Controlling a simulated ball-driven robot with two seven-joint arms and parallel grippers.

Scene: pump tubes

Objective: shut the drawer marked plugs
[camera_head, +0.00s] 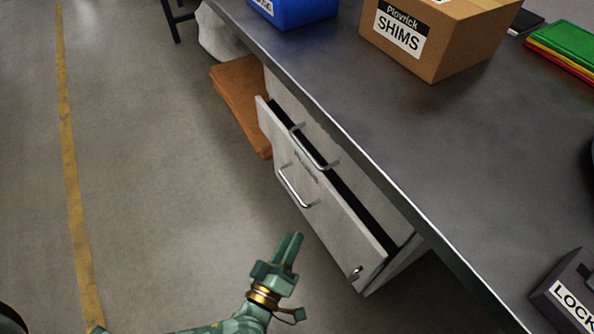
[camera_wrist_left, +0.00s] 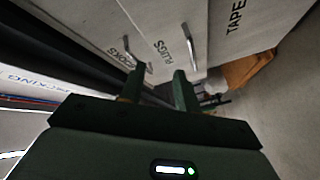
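The drawer marked plugs (camera_head: 330,215) is the second one down in the pale cabinet under the bench. It stands partly pulled out, with a dark gap behind its front's top edge. My right gripper is out of view.
The drawer above, with its own handle (camera_head: 315,148), looks shut. A drawer marked TAPE (camera_wrist_left: 245,25) is beside the plugs drawer in the wrist view. A brown folded thing (camera_head: 240,95) lies by the cabinet. A SHIMS box (camera_head: 455,45) stands on the bench (camera_head: 450,150).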

